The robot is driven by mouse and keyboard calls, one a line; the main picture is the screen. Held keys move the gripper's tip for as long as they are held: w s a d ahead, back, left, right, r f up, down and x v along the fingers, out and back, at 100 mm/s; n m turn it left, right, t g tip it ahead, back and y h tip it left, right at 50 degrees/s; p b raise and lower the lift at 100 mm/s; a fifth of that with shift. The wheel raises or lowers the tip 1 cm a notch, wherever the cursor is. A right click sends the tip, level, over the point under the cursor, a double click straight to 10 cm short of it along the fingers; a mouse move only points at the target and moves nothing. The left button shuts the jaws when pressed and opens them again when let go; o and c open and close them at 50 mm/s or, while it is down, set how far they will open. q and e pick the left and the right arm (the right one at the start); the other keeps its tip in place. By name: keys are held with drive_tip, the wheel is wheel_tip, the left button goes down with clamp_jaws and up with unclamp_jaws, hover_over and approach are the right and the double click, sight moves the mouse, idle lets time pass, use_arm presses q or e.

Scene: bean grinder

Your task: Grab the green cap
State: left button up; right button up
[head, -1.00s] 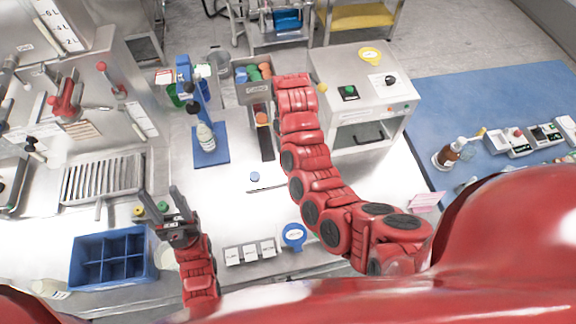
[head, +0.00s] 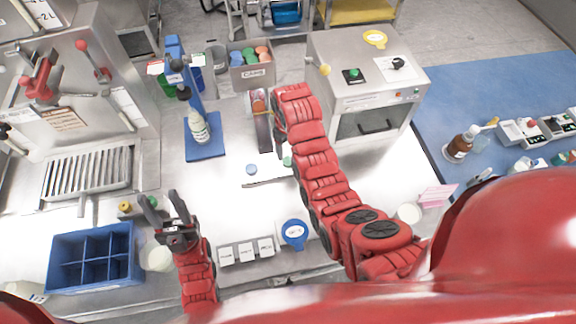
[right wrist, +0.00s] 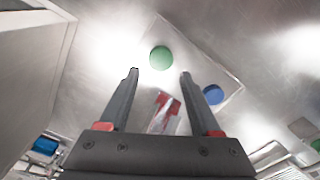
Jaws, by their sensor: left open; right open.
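The green cap (right wrist: 160,58) lies on a pale flat plate (right wrist: 205,50) in the right wrist view, just beyond and between my right fingertips. In the head view the green cap (head: 288,161) peeks out at the left edge of my right arm. My right gripper (right wrist: 159,73) is open and empty, with the cap in line with its gap. In the head view it is mostly hidden by its arm. My left gripper (head: 160,197) is open and empty near the blue divided box.
A blue cap (head: 251,169) lies left of the green cap; it also shows in the right wrist view (right wrist: 213,94). A grey bin (head: 252,74) of colored caps stands behind. A blue stand with a bottle (head: 197,127) is left. A boxy machine (head: 365,85) stands right. A blue divided box (head: 92,257) is front left.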

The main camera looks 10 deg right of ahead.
sight(288, 160)
drive_tip(key=shift+s+f+p, duration=0.2)
drive_tip(key=shift+f+p, duration=0.25)
drive_tip(key=shift+f, duration=0.05)
wheel_tip(288, 160, down, 3)
drive_tip(key=shift+r+p, duration=0.1)
drive_tip(key=shift+p, duration=0.95)
drive_tip(key=shift+f, duration=0.7)
clamp_jaws()
